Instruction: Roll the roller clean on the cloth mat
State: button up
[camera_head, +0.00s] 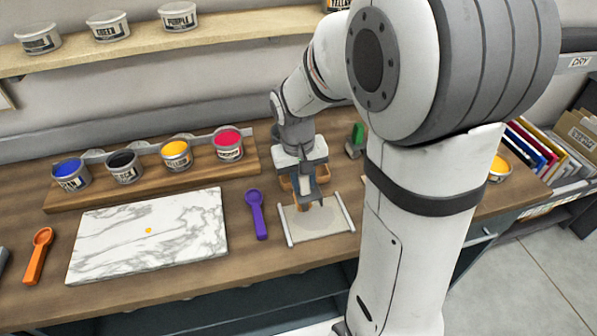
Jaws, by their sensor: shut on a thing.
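The cloth mat (331,226) is a pale beige rectangle with light rails on its left and right sides, at the front of the wooden bench. It has a slightly darker beige patch in its middle. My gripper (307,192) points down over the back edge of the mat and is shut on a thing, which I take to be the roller. Small orange-brown parts (286,184) show beside the jaws. The roller's shape and its surface are largely hidden by the gripper, and I cannot tell whether it touches the mat.
A purple spoon (256,213) lies left of the mat. A white marble slab (190,240) with a small yellow-orange dab (149,230) is further left, then an orange spoon (38,255). A wooden rack (105,188) holds several ink cans behind. A green object (357,138) stands behind right.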

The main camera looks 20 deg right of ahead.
aim_at(304, 198)
jog(key=shift+f+b, duration=1.9)
jog(key=shift+f, duration=0.85)
jog(key=shift+f+b, duration=0.5)
jog(key=shift+f, duration=0.05)
jog(key=shift+d, duration=0.1)
